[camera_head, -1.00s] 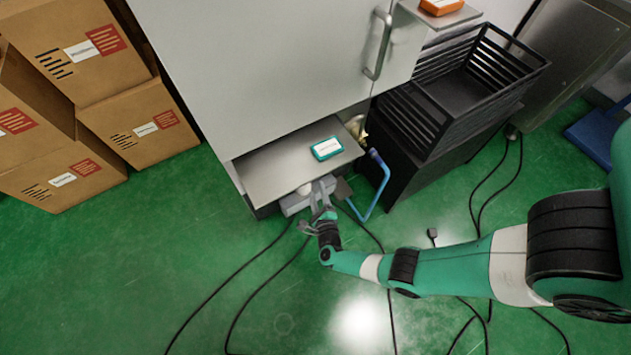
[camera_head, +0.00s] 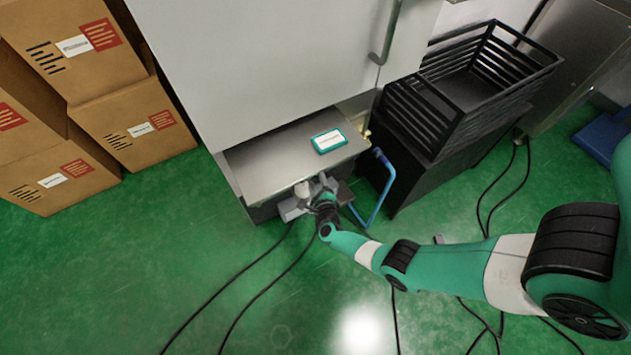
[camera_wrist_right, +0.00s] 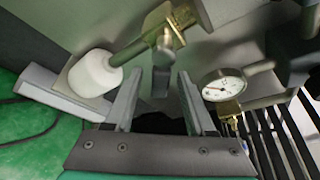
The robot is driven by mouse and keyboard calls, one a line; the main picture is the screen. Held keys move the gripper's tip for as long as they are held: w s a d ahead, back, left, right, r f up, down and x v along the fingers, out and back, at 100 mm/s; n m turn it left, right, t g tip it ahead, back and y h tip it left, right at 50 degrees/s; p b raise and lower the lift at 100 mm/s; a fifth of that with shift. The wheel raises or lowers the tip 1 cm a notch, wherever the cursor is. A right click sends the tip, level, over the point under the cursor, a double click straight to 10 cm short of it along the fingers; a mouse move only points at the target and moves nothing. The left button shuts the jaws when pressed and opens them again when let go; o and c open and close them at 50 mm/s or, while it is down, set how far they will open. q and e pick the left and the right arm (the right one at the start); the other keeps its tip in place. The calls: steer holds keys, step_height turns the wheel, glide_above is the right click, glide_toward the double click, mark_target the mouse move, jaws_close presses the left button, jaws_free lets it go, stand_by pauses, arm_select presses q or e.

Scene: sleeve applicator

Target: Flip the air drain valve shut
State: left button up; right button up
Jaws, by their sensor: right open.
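The air drain valve shows in the right wrist view as a brass body (camera_wrist_right: 180,17) on a pipe, with a grey lever (camera_wrist_right: 162,70) hanging below it. My right gripper (camera_wrist_right: 160,88) is open, its two fingers on either side of the lever's lower end; I cannot tell whether they touch it. A white rounded cylinder (camera_wrist_right: 95,73) sits on the pipe to the left. In the head view my right gripper (camera_head: 324,184) is under the front edge of the metal shelf, which hides the valve. My left gripper is not in view.
A pressure gauge (camera_wrist_right: 222,85) with brass fitting is right of the fingers. The metal shelf (camera_head: 265,165) carries a teal-edged box (camera_head: 328,141). A blue pipe (camera_head: 384,190) and black crate (camera_head: 460,90) stand to the right. Cables cross the green floor.

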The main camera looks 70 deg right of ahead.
jaws_close()
stand_by(0.3)
steer(key=n+h, duration=0.1)
steer(key=r+n, duration=0.1)
steer(key=n, duration=0.1)
steer(key=shift+s+d+r+h, duration=0.1)
steer(key=shift+s+d+h, duration=0.05)
steer(key=shift+d+h, duration=0.2)
jaws_free()
steer(key=shift+a, duration=0.1)
